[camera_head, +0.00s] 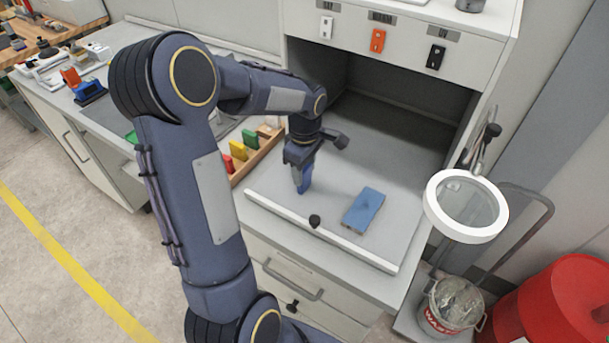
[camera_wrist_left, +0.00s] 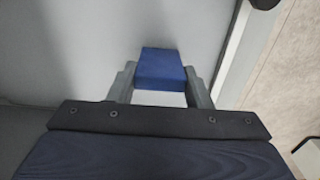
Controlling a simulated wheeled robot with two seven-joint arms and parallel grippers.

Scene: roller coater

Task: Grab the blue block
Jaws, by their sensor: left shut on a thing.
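My left gripper (camera_head: 301,172) points down over the light grey work surface in the booth. It is shut on the blue block (camera_head: 303,185), whose lower end shows below the jaws. In the left wrist view the blue block (camera_wrist_left: 161,66) sits between the two grey fingers, with its top and near face visible. I cannot tell whether its lower end touches the surface. My right gripper is out of view.
A flat blue piece with a brownish edge (camera_head: 362,210) lies right of the gripper. A white front lip (camera_head: 345,246) edges the surface. A wooden tray (camera_head: 262,158) with coloured blocks stands left. A ring magnifier (camera_head: 466,206) is at right.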

